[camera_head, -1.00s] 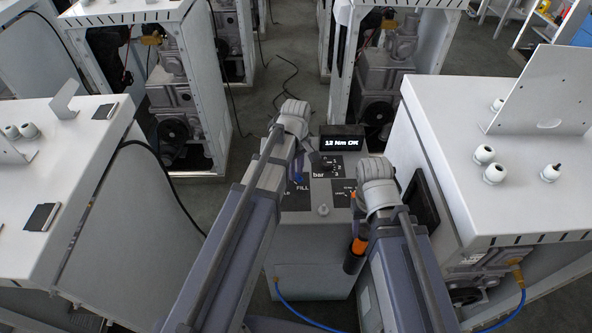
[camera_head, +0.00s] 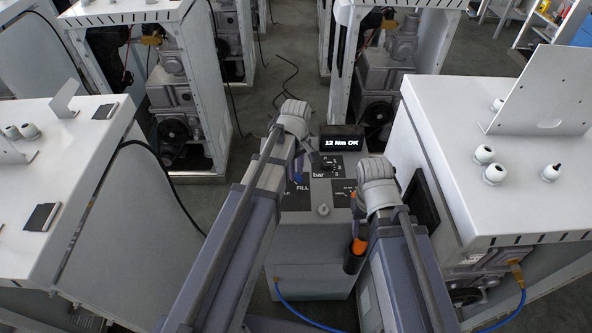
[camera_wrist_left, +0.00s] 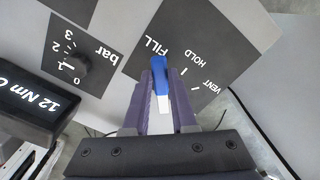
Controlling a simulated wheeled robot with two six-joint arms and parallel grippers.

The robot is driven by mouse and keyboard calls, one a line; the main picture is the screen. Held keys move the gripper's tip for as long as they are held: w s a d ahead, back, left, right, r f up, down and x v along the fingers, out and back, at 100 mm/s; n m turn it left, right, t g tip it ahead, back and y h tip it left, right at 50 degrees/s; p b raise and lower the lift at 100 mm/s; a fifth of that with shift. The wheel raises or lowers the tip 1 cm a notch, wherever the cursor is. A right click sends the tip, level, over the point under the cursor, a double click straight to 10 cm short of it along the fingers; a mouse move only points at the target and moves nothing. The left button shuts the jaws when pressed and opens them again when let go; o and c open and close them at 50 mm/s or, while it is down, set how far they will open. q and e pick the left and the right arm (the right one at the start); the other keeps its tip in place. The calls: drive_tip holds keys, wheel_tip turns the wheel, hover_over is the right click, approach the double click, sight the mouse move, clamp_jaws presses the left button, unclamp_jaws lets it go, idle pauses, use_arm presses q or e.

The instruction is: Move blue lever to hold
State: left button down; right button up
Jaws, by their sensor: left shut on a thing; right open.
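The blue lever (camera_wrist_left: 160,62) is on the dispenser's dark label plate (camera_wrist_left: 200,50), which reads FILL, HOLD and VENT. In the left wrist view the lever lies close to the word FILL, with HOLD and VENT to the right. My left gripper (camera_wrist_left: 162,78) is shut on the lever, a purple finger on each side. In the head view a small blue part (camera_head: 298,181) shows beside FILL, and my left wrist hides most of that gripper. My right gripper (camera_head: 357,206) is open beside the dispenser's right side, largely hidden by its own wrist.
A display (camera_head: 342,143) reads "12 Nm OK". A black knob (camera_wrist_left: 72,66) with a bar scale sits left of the lever. An orange-and-black tool (camera_head: 355,252) is at the dispenser's right side. White cabinets (camera_head: 450,130) stand on both sides.

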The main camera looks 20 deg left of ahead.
use_arm(q)
drive_tip(key=shift+s, duration=0.1)
drive_tip(key=m, duration=0.1)
drive_tip(key=s+a+m, duration=0.1)
drive_tip(key=m, duration=0.2)
drive_tip(key=shift+s+a, duration=0.25)
drive_tip(key=shift+s+a+m, duration=0.2)
drive_tip(key=shift+a+m, duration=0.25)
drive_tip(key=shift+m, duration=0.5)
drive_tip(key=shift+s+a+m, duration=0.15)
drive_tip(key=shift+a+m, duration=0.25)
drive_tip(key=shift+m, duration=0.55)
drive_tip(key=c, duration=0.7)
unclamp_jaws()
